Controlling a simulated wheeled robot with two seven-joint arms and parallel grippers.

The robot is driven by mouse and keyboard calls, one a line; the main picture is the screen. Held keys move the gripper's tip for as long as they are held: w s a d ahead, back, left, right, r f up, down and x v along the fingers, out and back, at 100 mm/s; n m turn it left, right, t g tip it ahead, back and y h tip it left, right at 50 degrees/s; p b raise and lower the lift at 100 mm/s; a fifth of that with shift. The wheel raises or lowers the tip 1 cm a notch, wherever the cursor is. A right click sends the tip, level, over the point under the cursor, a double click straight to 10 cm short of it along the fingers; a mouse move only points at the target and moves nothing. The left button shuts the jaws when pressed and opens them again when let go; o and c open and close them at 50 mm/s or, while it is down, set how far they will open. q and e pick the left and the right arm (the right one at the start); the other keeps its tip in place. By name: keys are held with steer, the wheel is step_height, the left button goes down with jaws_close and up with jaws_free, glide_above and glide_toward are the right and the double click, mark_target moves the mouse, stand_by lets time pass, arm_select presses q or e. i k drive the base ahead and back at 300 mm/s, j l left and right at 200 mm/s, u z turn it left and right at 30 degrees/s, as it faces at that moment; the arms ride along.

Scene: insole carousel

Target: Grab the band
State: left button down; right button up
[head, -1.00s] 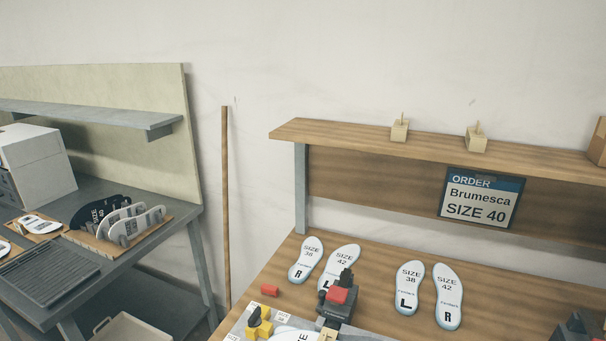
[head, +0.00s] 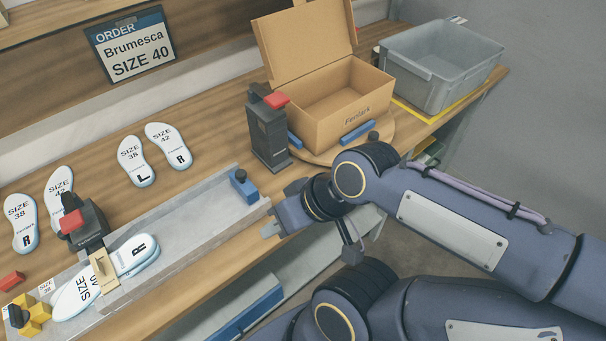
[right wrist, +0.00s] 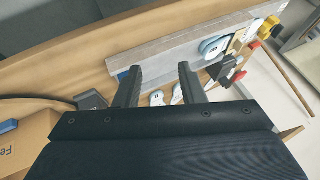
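A tan strip (head: 102,281), which looks like the band, stands at the front of a dark clamp-like device with a red top (head: 82,222). It crosses a pair of white size-40 insoles (head: 135,252) lying in the grey tray (head: 190,222); I cannot tell whether it wraps them. The strip also shows at the upper right in the right wrist view (right wrist: 236,43). My right gripper (head: 268,226) is by the right end of the tray, well right of the strip. Its two fingers (right wrist: 158,72) are apart with nothing between them. My left gripper is not in view.
Several loose insoles (head: 135,161) lie behind the tray. A blue block (head: 243,186) sits at its right end. A dark post with a red top (head: 267,132) and an open cardboard box (head: 340,95) stand behind my right arm. A grey bin (head: 440,65) is at far right.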

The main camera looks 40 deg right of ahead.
mark_target(105, 275)
steer(key=z, duration=1)
steer(key=u, duration=1.35)
steer(key=i+j, duration=0.1)
steer(key=j, duration=0.4)
steer(key=i+j+z, duration=0.15)
steer(key=j, duration=0.35)
steer(key=i+j, duration=0.1)
steer(key=j, duration=0.4)
steer(key=i+j+z, duration=0.15)
steer(key=j, duration=0.35)
steer(key=k, duration=0.05)
